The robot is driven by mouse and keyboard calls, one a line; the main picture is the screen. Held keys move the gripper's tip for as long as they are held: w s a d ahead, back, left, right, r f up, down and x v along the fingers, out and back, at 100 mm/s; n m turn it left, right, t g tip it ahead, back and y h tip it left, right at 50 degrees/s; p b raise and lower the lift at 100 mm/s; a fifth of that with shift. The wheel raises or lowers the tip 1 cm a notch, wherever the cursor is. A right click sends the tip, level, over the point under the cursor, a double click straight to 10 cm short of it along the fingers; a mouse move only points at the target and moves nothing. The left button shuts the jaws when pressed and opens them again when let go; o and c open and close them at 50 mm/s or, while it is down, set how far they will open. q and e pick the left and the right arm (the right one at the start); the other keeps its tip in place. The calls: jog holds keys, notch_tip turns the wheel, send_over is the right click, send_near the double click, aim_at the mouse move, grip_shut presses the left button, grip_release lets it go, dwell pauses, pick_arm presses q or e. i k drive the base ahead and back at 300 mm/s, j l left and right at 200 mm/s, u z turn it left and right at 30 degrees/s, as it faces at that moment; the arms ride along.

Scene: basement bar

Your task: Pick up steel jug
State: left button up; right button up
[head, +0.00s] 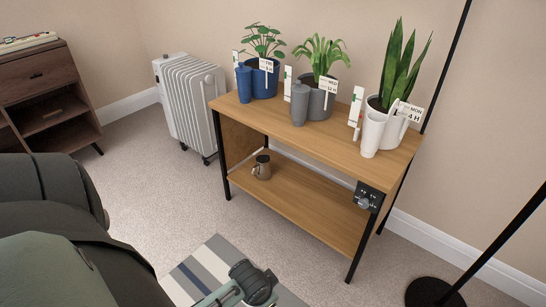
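A small dark grey-brown jug with a handle (262,167), which looks like the steel jug, stands upright on the lower shelf of the wooden table, near its left end. My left gripper (255,284), a dark end on a pale green arm, seems to show at the bottom edge over the striped rug. It is well below the jug in the picture and apart from it. Its fingers cannot be made out. My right gripper is not in view.
The two-tier table (300,195) has black legs and a dark control box (368,197) at its right front. A radiator (192,100) stands behind left; a lamp base (432,293) stands right. The lower shelf is otherwise clear.

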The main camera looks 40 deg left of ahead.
aim_at(262, 167)
jog(key=j+z, duration=0.15)
jog(key=j, duration=0.4)
jog(key=k+j+z, duration=0.2)
jog(key=j, duration=0.75)
jog(key=k+j, duration=0.15)
jog(key=j, duration=0.6)
jog(key=k+z, duration=0.05)
